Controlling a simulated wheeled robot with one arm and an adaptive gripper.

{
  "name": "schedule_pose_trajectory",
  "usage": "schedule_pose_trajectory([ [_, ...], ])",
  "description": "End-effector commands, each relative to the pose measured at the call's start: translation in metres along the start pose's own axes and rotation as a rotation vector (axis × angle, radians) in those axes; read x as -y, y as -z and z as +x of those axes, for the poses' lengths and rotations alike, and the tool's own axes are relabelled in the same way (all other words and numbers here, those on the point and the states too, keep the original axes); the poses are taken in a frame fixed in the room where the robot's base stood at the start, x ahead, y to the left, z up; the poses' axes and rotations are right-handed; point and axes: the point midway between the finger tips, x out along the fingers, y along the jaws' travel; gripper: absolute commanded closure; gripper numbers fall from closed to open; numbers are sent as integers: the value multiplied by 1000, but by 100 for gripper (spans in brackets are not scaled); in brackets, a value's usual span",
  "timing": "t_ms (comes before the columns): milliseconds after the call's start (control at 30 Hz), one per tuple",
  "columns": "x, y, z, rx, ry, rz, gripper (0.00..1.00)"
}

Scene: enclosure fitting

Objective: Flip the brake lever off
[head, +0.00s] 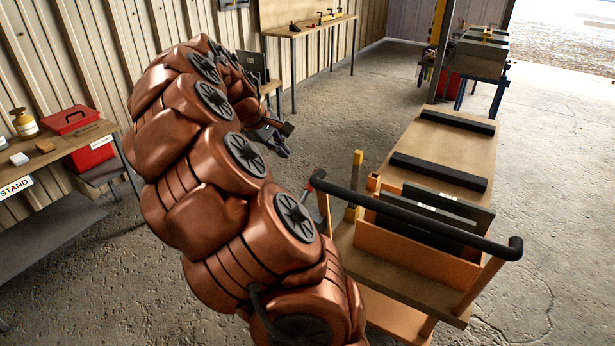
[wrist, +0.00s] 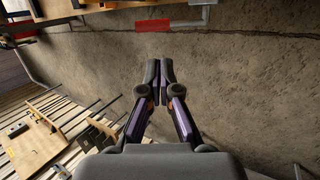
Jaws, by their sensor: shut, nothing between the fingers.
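A cart (head: 445,145) with a wooden deck and a black push handle (head: 420,215) stands at the right of the head view. A small red-tipped piece (head: 309,188), perhaps the brake lever, shows by the handle's left end; its position is too small to tell. My gripper (head: 284,153) is in the air, left of and beyond that handle end, apart from the cart. In the wrist view my gripper (wrist: 159,80) has its fingertips together with nothing between them, with floor behind.
An orange bin (head: 415,258) holding dark panels sits at the cart's handle end. A yellow-topped post (head: 353,190) stands beside it. A bench with a red toolbox (head: 75,122) is at left. A narrow table (head: 310,28) stands by the back wall. Floor right of the cart is clear.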

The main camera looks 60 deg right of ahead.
Motion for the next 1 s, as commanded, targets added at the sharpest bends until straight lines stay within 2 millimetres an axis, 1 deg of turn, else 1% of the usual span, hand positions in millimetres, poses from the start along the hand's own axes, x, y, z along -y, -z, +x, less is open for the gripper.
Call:
schedule_pose_trajectory([
  [33,-5,3,7,4,-5,-12,100],
  [167,-11,7,14,9,-13,-33,100],
  [533,-12,8,15,9,-14,-37,100],
  [667,-12,7,21,11,-13,-37,100],
  [767,-13,7,31,10,-13,-37,100],
  [1000,-14,6,72,12,-13,-35,100],
])
